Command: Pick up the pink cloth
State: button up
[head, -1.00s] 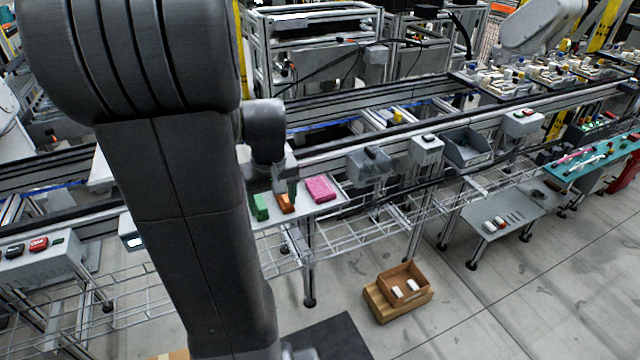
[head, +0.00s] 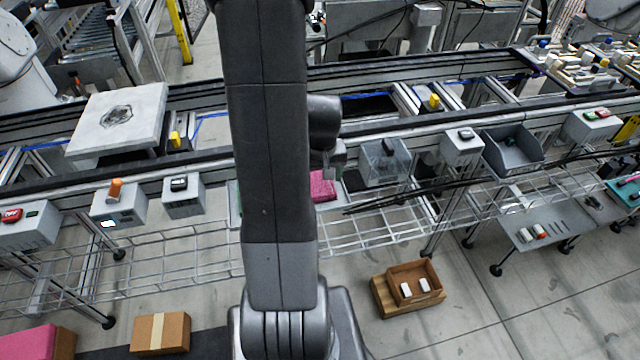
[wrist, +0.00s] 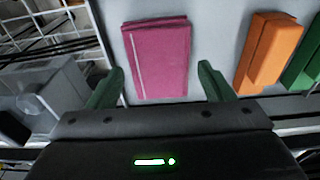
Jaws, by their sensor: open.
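The pink cloth (wrist: 158,58) is a flat folded rectangle with a pale stripe, lying on a light grey shelf (wrist: 218,22). In the wrist view it sits beyond and between the fingertips of my gripper (wrist: 160,80), which is open and empty. I cannot tell the height of the fingers above the shelf. In the head view part of the cloth (head: 322,186) shows just right of my arm, which hides the rest of the shelf and most of the gripper.
A clear grey box (head: 385,162) stands right of the shelf in the head view. Wire racks run along the front; a brown crate (head: 414,282) is on the floor.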

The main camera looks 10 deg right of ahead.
aim_at(320, 183)
jog(key=shift+w+f, duration=0.1)
jog(key=shift+f, duration=0.65)
jog(key=c, duration=0.7)
jog(key=shift+r, duration=0.15)
jog(key=shift+c, duration=0.2)
notch_tip(320, 183, up, 10)
